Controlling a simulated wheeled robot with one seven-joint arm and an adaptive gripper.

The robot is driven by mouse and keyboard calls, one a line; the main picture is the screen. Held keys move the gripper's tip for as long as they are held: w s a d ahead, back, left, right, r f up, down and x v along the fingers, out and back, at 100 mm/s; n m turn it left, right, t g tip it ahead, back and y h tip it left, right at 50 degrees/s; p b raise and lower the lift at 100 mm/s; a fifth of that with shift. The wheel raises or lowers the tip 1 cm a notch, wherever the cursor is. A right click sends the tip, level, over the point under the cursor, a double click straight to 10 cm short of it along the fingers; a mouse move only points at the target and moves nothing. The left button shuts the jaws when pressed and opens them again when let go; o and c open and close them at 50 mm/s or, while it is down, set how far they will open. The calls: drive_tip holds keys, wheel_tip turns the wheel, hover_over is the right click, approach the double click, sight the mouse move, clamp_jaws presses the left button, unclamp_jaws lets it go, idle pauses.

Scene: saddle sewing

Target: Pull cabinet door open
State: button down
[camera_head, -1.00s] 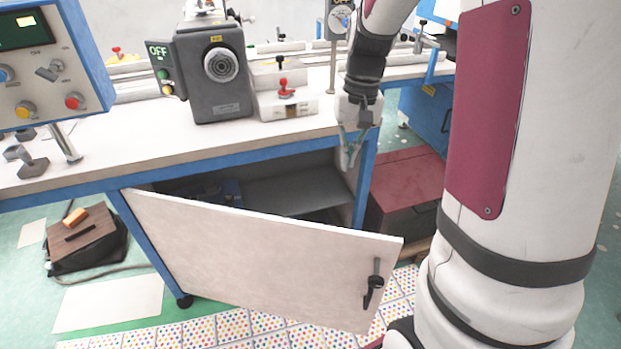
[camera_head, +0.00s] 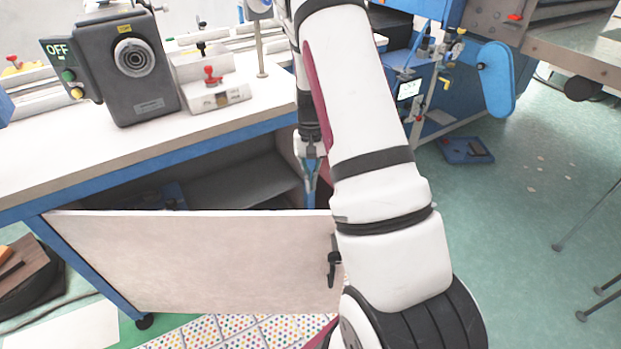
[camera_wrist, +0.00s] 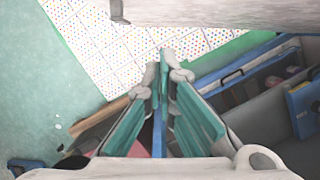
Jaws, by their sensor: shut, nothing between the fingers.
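The cabinet door (camera_head: 190,260) is a pale panel under the workbench, standing partly open and swung out from its left side. Its dark handle (camera_head: 333,262) is on the outer face near the right edge, partly covered by my arm. My gripper (camera_head: 311,185) is at the right end of the cabinet opening, behind the door's top edge; my arm hides part of it. In the wrist view, my gripper (camera_wrist: 165,72) has its teal-padded fingers together and empty. The door's edge (camera_wrist: 220,12) crosses the top of that view, apart from the fingertips in the picture.
The workbench top (camera_head: 100,150) carries a grey machine (camera_head: 130,65) and a block with a red knob (camera_head: 212,92). The cabinet interior (camera_head: 235,180) shows a shelf. A dotted mat (camera_head: 225,332) lies below the door. Green floor (camera_head: 530,200) is open at the right.

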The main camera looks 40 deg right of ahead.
sight(311, 212)
drive_tip(key=s+a+f, duration=0.3)
drive_tip(key=s+f, duration=0.1)
drive_tip(key=f, duration=0.1)
drive_tip(key=shift+a+f, duration=0.3)
drive_tip(key=shift+f, duration=0.1)
drive_tip(key=shift+s, duration=0.1)
